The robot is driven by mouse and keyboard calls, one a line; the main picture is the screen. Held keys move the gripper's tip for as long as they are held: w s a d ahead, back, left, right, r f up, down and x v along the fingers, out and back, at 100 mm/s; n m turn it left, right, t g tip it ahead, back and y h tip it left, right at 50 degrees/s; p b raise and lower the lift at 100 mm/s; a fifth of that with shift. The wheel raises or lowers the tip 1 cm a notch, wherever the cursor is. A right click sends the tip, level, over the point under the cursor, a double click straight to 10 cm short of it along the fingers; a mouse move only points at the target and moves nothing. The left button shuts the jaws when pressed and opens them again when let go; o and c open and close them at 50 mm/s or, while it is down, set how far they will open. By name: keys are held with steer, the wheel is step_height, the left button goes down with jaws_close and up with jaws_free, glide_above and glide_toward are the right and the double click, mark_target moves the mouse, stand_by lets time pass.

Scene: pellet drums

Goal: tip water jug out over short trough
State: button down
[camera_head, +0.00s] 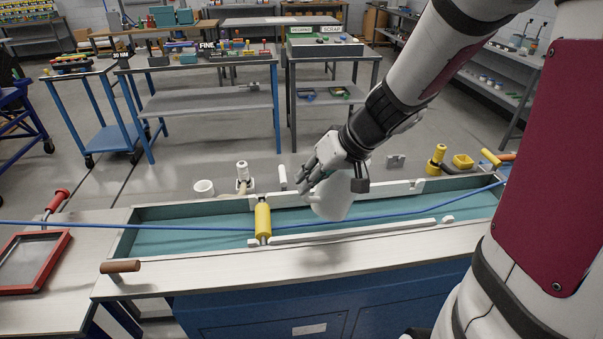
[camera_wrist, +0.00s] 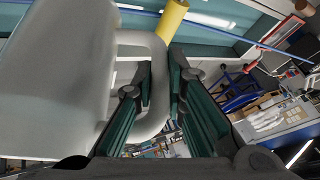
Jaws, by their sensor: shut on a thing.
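The white water jug (camera_head: 333,198) hangs below my gripper (camera_head: 335,165) over the teal-lined trough in the head view. In the wrist view the jug body (camera_wrist: 60,85) fills the left side, and my gripper (camera_wrist: 161,75) is shut on its looped handle. The jug looks tilted; its mouth and any water are hidden. The trough (camera_head: 190,229) is a long teal channel set in the bench, crossed by a yellow roller (camera_head: 263,221). The jug is right of this roller. I cannot tell which part is the short trough.
A blue cord (camera_head: 130,226) runs lengthwise over the trough. A white cup (camera_head: 204,188) and a white bottle-like fitting (camera_head: 242,175) stand behind it. A red-framed tray (camera_head: 32,262) lies at left. Yellow parts (camera_head: 437,158) stand at the far right. The front ledge is mostly clear.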

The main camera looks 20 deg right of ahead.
steer(key=shift+d+r+m+y+p, duration=0.15)
steer(key=shift+r+m+y+p, duration=0.25)
steer(key=shift+r+y+p, duration=0.8)
steer(key=y, duration=0.1)
steer(key=d+y, duration=0.1)
steer(key=shift+w+r+m+y, duration=0.1)
steer(key=shift+r+m+y, duration=0.1)
steer(key=shift+m+y, duration=0.2)
steer(key=shift+w+d+m+y+b, duration=0.15)
steer(key=shift+d+m+y+b, duration=0.4)
steer(key=shift+d+y, duration=0.7)
steer(key=shift+w+d+f+m+t+y+b, duration=0.1)
steer(key=shift+d+f+m+t+y+b, duration=0.3)
steer(key=shift+d+y, duration=0.5)
steer(key=shift+w+d+f+m+t+y+b, duration=0.1)
steer(key=shift+d+f+m+t+y+b, duration=0.1)
steer(key=shift+d+f+m+y+b, duration=0.65)
steer(key=shift+r+n+y+p, duration=0.3)
steer(key=shift+n+p, duration=0.05)
steer(key=shift+n, duration=0.05)
stand_by(2.8)
